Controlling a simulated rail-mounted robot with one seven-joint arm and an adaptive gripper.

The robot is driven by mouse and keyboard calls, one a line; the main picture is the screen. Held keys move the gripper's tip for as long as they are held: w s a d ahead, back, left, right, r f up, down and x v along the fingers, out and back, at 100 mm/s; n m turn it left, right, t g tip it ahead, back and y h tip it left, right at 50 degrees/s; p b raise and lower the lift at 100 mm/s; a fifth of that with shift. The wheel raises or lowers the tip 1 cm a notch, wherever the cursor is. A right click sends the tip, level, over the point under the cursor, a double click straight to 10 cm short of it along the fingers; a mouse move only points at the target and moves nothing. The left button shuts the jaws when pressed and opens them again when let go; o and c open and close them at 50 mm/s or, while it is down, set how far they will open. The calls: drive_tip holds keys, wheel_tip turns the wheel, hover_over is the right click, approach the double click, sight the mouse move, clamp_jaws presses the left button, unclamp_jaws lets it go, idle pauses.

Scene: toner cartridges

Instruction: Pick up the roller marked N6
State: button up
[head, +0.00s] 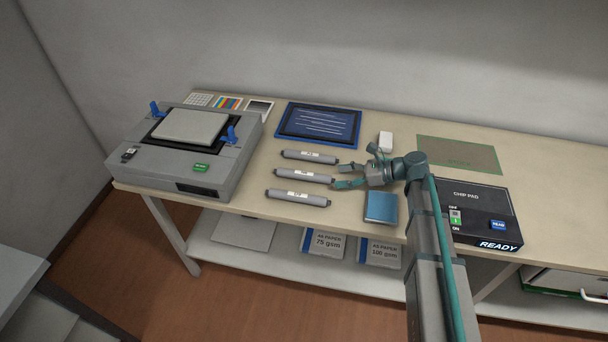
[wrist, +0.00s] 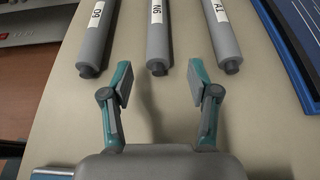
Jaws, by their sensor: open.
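The roller marked N6 (wrist: 157,42) is a grey cylinder with a white label and a dark end knob, in the middle of a row of three in the wrist view. It is the middle roller (head: 290,174) in the head view, lying on the table. My gripper (wrist: 160,84) is open and empty, its two fingers pointing at the near end of N6, with N6 lined up between them but not enclosed. In the head view my gripper (head: 353,168) is just right of the rollers' ends.
Roller A1 (wrist: 214,42) and another roller (wrist: 97,42), its label hard to read, flank N6.

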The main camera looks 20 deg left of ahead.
sight(332, 178)
drive_tip(key=p+x, duration=0.2)
drive_tip(key=x, duration=0.2)
drive_tip(key=shift+s+a, duration=0.15)
drive_tip(key=shift+a, duration=0.1)
drive_tip(key=shift+a+f, duration=0.15)
drive_tip(key=shift+a, duration=0.15)
clamp_jaws()
